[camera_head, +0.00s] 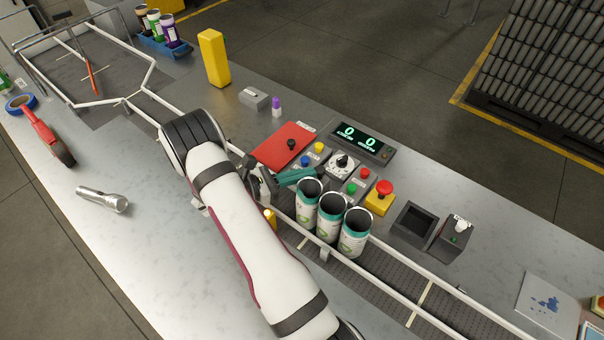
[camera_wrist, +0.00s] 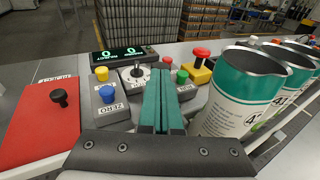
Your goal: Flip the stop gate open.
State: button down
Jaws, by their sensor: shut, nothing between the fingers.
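I cannot clearly make out the stop gate. A small orange-yellow piece (camera_head: 270,219) shows at the near conveyor rail beside my arm, mostly hidden, and may be part of it. My gripper (camera_head: 298,177) has its teal fingers together and empty, just left of the nearest of three open white-and-teal cans (camera_head: 307,207). In the wrist view the shut fingers (camera_wrist: 162,95) stand between the control boxes and that can (camera_wrist: 238,98). I cannot tell whether they touch the can.
The cans stand in a row on the conveyor (camera_head: 385,279) between white rails. Behind are a red panel with a black knob (camera_head: 284,145), a dial box (camera_head: 342,163), a counter display reading zeros (camera_head: 362,139) and a red stop button (camera_head: 384,188).

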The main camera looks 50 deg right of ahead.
jog(key=shift+d, duration=1.55)
jog(key=v, duration=1.4)
jog(key=shift+a, duration=0.3)
jog(key=s+a+r+m+y, duration=0.8)
jog(key=s+a+r+m, duration=0.1)
jog(key=s+r, duration=0.1)
jog(key=s+a+r+m+t+y, duration=0.1)
jog(key=s+a+m+t+y, duration=0.2)
jog(key=a, duration=0.4)
jog(key=s+a+r+m+t+y, duration=0.1)
jog(key=s+a+m+t+y, duration=0.3)
jog(key=s+a+m+y, duration=0.1)
jog(key=s+a+m, duration=0.1)
jog(key=s+a, duration=0.1)
jog(key=a, duration=0.1)
jog(key=shift+s, duration=0.25)
